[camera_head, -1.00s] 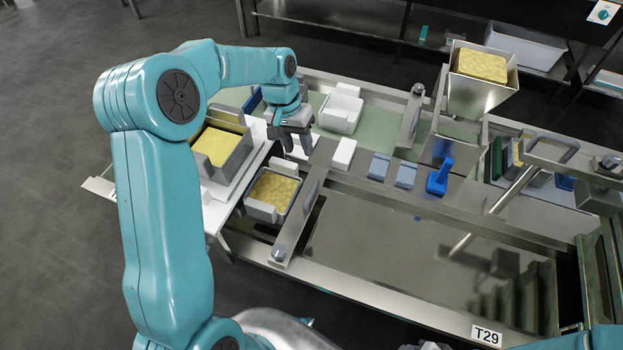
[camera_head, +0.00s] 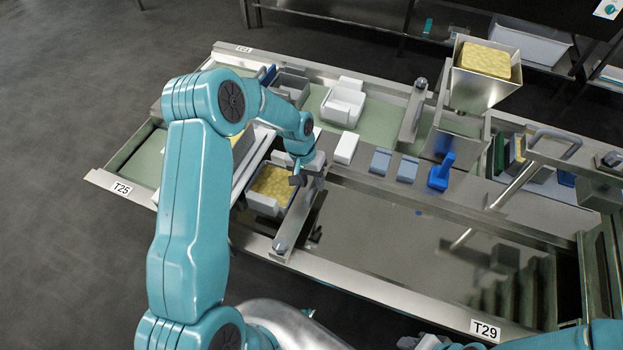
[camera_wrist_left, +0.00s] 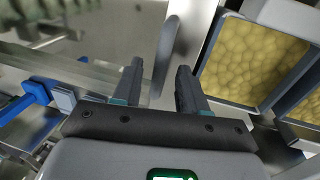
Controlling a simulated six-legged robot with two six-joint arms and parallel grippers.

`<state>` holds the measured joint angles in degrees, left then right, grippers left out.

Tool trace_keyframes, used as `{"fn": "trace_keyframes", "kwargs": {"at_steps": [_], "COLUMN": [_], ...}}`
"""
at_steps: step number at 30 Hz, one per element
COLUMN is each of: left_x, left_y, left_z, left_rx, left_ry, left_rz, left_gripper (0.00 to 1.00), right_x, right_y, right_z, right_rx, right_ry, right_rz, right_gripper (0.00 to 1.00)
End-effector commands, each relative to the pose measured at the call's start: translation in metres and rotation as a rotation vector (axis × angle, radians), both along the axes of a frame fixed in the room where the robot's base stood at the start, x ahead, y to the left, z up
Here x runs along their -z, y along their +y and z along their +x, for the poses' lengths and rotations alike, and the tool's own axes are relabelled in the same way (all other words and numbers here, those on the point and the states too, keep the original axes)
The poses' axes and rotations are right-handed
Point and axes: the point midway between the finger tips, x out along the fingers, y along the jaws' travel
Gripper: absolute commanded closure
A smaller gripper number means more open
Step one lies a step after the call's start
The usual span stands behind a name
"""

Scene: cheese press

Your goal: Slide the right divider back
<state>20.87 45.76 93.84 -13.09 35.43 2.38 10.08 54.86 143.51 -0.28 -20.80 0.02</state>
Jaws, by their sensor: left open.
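A flat steel divider bar (camera_head: 287,239) with a knob at its near end lies across the near trough in the head view. Its upright grey handle (camera_head: 312,188) stands beside my left gripper (camera_head: 301,178). A second steel bar (camera_head: 410,116) with a knob crosses the green channel farther back and to the right. I cannot tell which one the task calls the right divider. In the left wrist view my left gripper (camera_wrist_left: 160,72) is open, and the curved handle (camera_wrist_left: 166,50) shows between its fingers, with no clear contact. My right gripper is not in view.
A tray of yellow curds (camera_head: 272,186) sits just left of the near bar. A white block (camera_head: 346,148), a white mould (camera_head: 343,105), blue blocks (camera_head: 380,161) and a blue tool (camera_head: 441,173) stand behind. The trough (camera_head: 385,245) right of the bar is open.

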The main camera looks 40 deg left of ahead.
Motion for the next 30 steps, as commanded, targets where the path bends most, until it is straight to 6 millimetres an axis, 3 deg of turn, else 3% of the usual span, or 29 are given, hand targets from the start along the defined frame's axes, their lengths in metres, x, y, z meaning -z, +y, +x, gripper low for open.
{"fn": "trace_keyframes", "kwargs": {"at_steps": [8, 11, 12, 22, 30], "left_x": [0.001, 0.001, 0.001, 0.003, 0.005], "left_y": [0.000, 0.000, 0.000, -0.012, -0.072], "left_z": [0.001, 0.001, 0.001, 0.004, 0.018], "left_rx": [0.000, 0.000, 0.000, 0.003, 0.009], "left_ry": [0.000, 0.000, 0.000, -0.001, -0.003], "left_rz": [0.000, 0.000, 0.000, 0.000, 0.000], "left_gripper": [0.61, 0.94, 1.00, 1.00, 1.00], "right_x": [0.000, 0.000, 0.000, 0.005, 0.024], "right_y": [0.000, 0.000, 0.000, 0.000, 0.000], "right_z": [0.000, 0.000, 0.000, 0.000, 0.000], "right_rx": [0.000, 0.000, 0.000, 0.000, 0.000], "right_ry": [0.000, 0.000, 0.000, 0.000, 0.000], "right_rz": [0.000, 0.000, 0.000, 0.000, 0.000], "right_gripper": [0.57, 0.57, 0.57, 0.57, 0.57]}}
